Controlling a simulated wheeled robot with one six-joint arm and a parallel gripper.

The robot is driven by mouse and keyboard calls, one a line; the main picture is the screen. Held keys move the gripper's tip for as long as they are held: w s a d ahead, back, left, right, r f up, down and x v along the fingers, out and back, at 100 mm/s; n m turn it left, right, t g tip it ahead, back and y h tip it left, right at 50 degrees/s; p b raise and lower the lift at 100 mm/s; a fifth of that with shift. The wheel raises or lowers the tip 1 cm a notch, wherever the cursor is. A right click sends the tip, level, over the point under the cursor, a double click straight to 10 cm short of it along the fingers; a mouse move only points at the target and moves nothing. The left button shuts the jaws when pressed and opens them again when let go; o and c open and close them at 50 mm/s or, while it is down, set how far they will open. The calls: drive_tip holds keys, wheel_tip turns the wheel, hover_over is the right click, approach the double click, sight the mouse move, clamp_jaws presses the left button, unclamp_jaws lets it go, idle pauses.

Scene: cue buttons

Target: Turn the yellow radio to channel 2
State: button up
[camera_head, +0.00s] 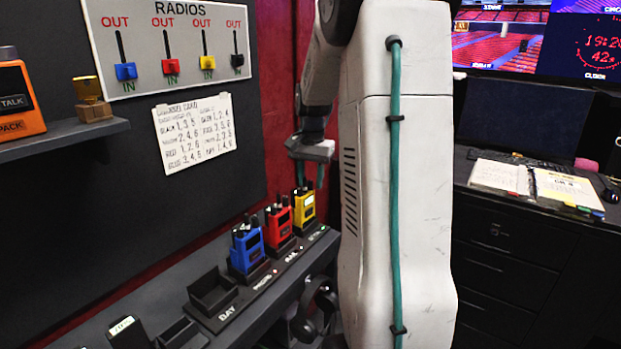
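The yellow radio (304,209) stands upright in the dark charging rack, the farthest of a row of three radios. It has dark knobs or an antenna on top and a small pale screen; the channel it shows is too small to read. My gripper (309,172) hangs just above the yellow radio, partly hidden behind my arm. Whether its fingers are open or shut is unclear, and I cannot tell whether it touches the radio's top.
Beside it stand a red radio (278,224) and a blue radio (247,249); an empty rack slot (212,291) is nearest. A RADIOS board (140,35) and a handwritten card (194,132) hang on the wall. A dark desk (505,240) is at right.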

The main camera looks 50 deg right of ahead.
sight(311, 181)
wheel_tip(311, 181, up, 8)
drive_tip(key=shift+s+f, duration=0.1)
idle(0.4)
drive_tip(key=shift+n, duration=0.3)
drive_tip(key=s+a+f+n, duration=0.1)
drive_tip(key=s+a+n, duration=0.3)
drive_tip(key=a, duration=0.7)
drive_tip(key=s+a+f+n, duration=0.1)
drive_tip(key=s+a+n, duration=0.4)
drive_tip(key=s+a, duration=0.4)
drive_tip(key=s+a+f+n+t, duration=0.1)
drive_tip(key=s+a+n, duration=0.3)
drive_tip(key=a, duration=1)
drive_tip(key=s, duration=0.3)
drive_tip(key=shift+n, duration=0.4)
